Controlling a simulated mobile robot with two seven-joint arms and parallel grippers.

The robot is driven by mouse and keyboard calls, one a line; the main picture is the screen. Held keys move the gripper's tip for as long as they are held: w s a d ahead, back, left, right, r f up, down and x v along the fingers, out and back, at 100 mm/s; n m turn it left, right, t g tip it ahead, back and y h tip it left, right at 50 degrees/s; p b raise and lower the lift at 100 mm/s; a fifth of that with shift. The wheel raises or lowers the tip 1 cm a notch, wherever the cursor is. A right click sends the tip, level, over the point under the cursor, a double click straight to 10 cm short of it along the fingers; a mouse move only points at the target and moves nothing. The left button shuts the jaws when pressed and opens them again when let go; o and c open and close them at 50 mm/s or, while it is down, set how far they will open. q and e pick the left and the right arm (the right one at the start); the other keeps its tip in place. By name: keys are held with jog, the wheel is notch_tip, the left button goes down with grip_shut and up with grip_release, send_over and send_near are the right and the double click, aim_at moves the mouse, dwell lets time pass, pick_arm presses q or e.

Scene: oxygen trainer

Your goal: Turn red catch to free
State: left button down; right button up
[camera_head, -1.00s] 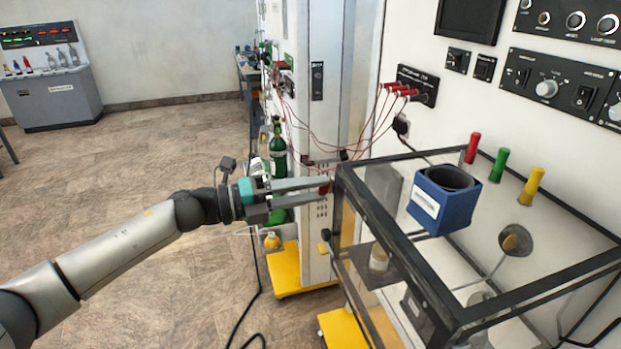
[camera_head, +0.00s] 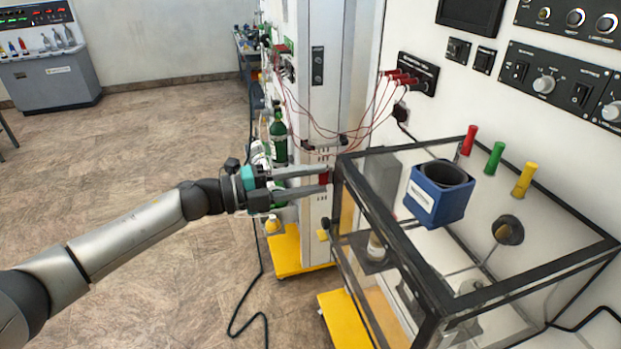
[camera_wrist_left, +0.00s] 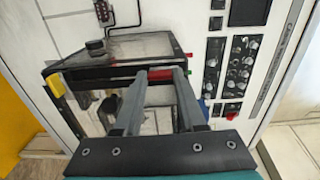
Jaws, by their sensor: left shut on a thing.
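In the left wrist view the red catch (camera_wrist_left: 160,74) shows as a short bar between the two grey fingertips. The fingers hide part of it. My right gripper is in neither view.
The case's black frame (camera_head: 402,245) stands just right of my fingertips. Red cables (camera_head: 345,130) hang nearby. A green bottle (camera_head: 278,142) stands behind the gripper. Open floor lies left.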

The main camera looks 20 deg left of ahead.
pick_arm(q)
jog(key=shift+c, duration=2.4)
grip_release()
jog(key=b+v, duration=0.4)
jog(key=v, duration=1.1)
jog(key=shift+s+a, duration=0.1)
